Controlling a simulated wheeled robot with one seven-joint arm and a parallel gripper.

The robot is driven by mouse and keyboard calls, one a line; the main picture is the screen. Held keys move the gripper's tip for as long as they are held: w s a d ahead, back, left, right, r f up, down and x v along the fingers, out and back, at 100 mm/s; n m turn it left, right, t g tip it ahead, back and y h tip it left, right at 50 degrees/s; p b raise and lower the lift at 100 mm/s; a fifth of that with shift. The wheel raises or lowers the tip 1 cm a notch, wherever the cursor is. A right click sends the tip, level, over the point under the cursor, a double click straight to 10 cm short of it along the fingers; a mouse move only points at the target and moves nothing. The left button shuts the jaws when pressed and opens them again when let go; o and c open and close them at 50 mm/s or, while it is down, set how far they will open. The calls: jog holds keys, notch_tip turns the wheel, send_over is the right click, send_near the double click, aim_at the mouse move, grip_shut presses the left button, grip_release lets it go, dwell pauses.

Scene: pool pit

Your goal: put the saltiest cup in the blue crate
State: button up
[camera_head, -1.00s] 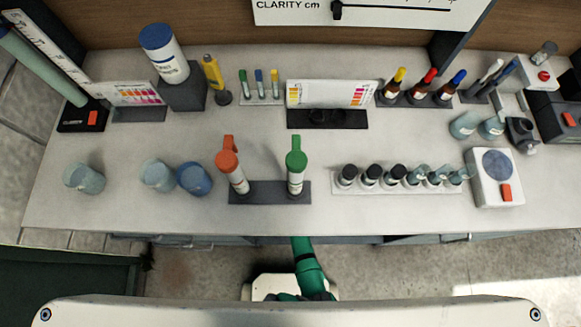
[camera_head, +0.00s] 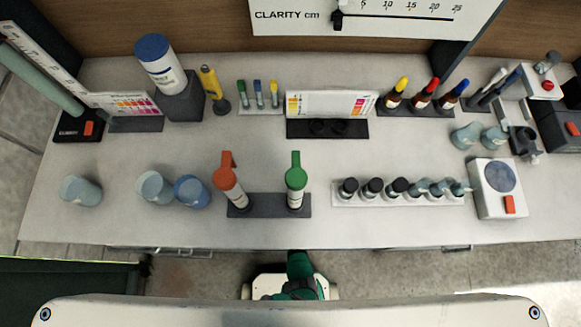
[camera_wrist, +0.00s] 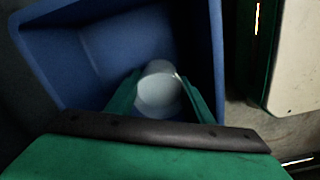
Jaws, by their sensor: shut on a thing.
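In the wrist view, my gripper (camera_wrist: 162,97) is shut on a pale, translucent cup (camera_wrist: 160,88). One green finger is on each side of the cup. The blue crate (camera_wrist: 60,55) lies around and beneath the cup in this view. I cannot tell whether the cup touches the crate's floor or hangs above it. In the head view, the gripper, the held cup and the crate are out of sight. On the bench there, a pale cup (camera_head: 80,191) stands far left, with another pale cup (camera_head: 154,187) and a bluer cup (camera_head: 192,190) close together to its right.
The bench (camera_head: 120,225) also carries a dark stand (camera_head: 268,207) with orange-capped and green-capped tubes, a white rack (camera_head: 398,200) of small vials, and a scale (camera_head: 497,183). Two more pale vessels (camera_head: 479,137) stand behind the scale. A green-and-cream body (camera_wrist: 292,60) is right of the crate.

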jog(key=shift+f, duration=1.4)
jog(key=shift+f, duration=0.1)
jog(key=o, duration=1.2)
jog(key=shift+f, duration=0.1)
jog(key=shift+o, duration=0.2)
jog(key=shift+d+r, duration=0.25)
jog(key=shift+r, duration=0.7)
notch_tip(320, 180, up, 11)
jog(key=shift+a+f, duration=0.2)
jog(key=shift+a, duration=0.05)
